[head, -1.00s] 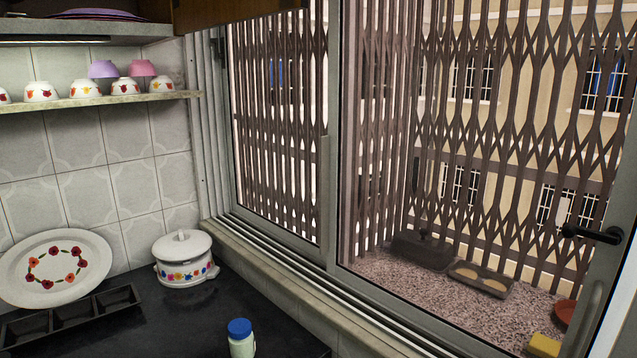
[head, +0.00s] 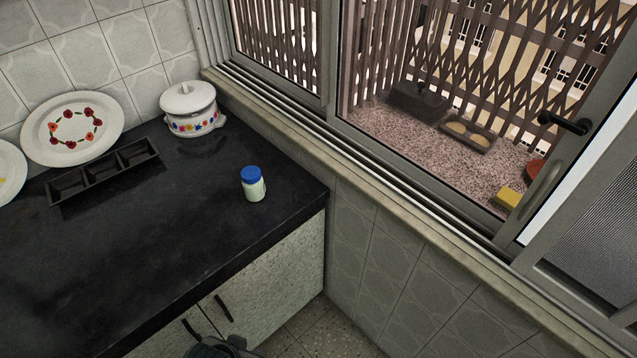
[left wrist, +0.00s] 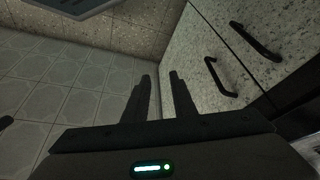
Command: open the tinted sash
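The window runs along the right of the head view in grey metal frames. A large glazed sash (head: 437,118) fills its middle, with a dark lever handle (head: 565,122) and a grey pull on its right upright. I cannot tell by colour which pane is tinted. My left gripper (head: 222,347) shows only as a dark shape at the bottom edge of the head view, below the counter and far from the window. In the left wrist view its two fingers (left wrist: 160,78) stand apart with nothing between them. My right gripper is out of view.
The black counter (head: 120,255) holds a blue-capped jar (head: 253,184), a white lidded pot (head: 190,108), a dark tray (head: 103,172) and plates. Cabinet handles (left wrist: 221,76) are near my left gripper. A stone sill (head: 385,208) and tiled wall lie below the window.

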